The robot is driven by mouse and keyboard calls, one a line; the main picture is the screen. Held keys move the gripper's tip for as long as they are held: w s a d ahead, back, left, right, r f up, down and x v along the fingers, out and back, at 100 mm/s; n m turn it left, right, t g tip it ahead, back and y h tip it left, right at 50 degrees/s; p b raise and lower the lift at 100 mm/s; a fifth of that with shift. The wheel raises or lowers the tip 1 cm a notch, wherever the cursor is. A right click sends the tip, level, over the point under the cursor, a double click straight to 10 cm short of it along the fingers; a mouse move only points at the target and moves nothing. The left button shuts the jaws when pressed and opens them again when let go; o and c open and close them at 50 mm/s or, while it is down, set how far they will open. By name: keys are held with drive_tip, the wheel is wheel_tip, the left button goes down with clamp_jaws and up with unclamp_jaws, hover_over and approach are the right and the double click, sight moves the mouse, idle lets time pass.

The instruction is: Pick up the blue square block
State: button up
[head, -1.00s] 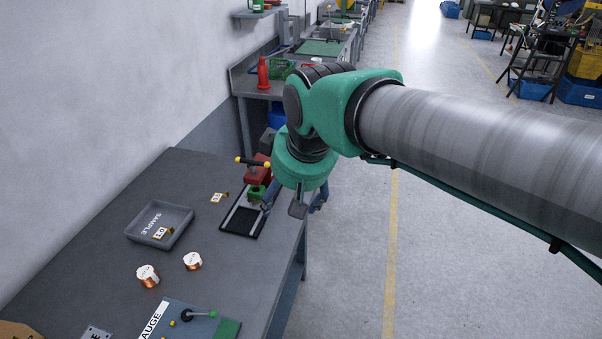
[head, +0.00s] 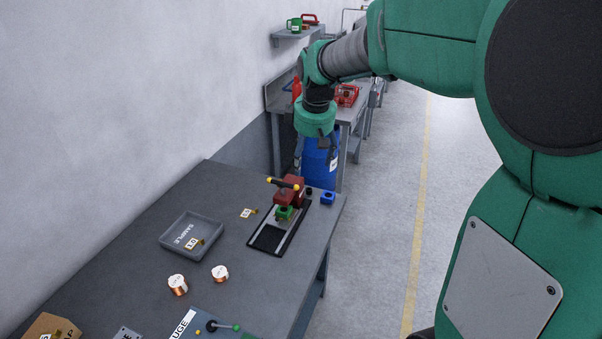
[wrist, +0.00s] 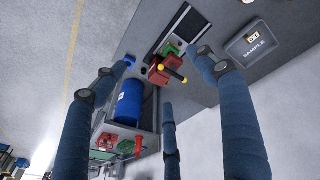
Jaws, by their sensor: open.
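The blue square block (head: 328,197) sits on the grey workbench (head: 130,232), near its far right corner, just right of a red clamp-like device. In the wrist view the blue block (wrist: 130,60) shows at the bench edge, partly behind a finger. My gripper (head: 316,160) is open and empty, with its fingers pointing down. It hangs above and beyond the block, clear of the bench. In the wrist view the spread blue fingers of my gripper (wrist: 150,85) frame the bench end and a blue barrel.
The red and green device (head: 289,193) with a yellow-tipped handle stands close left of the block. A blue barrel (head: 322,165) stands on the floor beyond the bench. A grey sample tray (head: 183,248) and two copper coils (head: 178,285) lie nearer. The aisle at right is clear.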

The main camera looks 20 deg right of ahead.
drive_tip(key=w+d+f+n+g+p, duration=0.1)
drive_tip(key=w+d+f+n+p, duration=0.25)
drive_tip(key=w+d+f, duration=0.55)
drive_tip(key=w+d+f+n+g+p, duration=0.1)
drive_tip(key=w+d+f+n+p, duration=0.1)
drive_tip(key=w+d+f+p, duration=0.65)
drive_tip(key=w+d+f+n+g+b, duration=0.1)
drive_tip(key=w+d+f, duration=0.2)
drive_tip(key=w+f, duration=0.2)
wheel_tip(320, 180, down, 3)
drive_tip(key=shift+w+f+n, duration=0.15)
drive_tip(key=shift+w+n, duration=0.15)
drive_tip(key=shift+n, duration=0.05)
hover_over(328, 196)
drive_tip(key=shift+f, duration=4.3)
drive_tip(key=shift+f, duration=2.6)
